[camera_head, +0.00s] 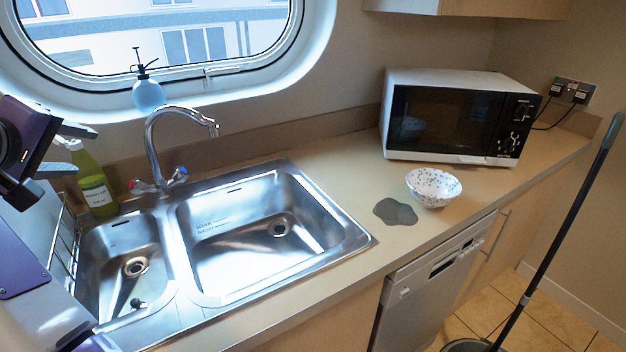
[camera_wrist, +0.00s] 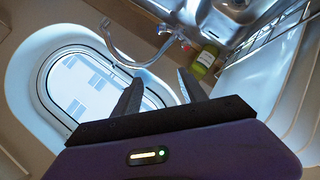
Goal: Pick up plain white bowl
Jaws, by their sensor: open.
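A white bowl with bluish-grey speckles (camera_head: 433,187) stands upright on the counter in the head view, in front of the microwave; no plain white bowl shows. My gripper (camera_head: 66,150) is at the far left of the head view, above the green bottle and far from the speckled bowl. In the wrist view my gripper (camera_wrist: 160,88) has its two dark fingers spread apart with nothing between them. The wrist view faces the window and tap, and no bowl is in it.
A double steel sink (camera_head: 255,235) with a curved tap (camera_head: 170,112) lies between my gripper and the bowl. A green bottle (camera_head: 95,185) stands behind the sink. A microwave (camera_head: 455,115) stands behind the bowl. A dark grey patch (camera_head: 395,212) lies beside it.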

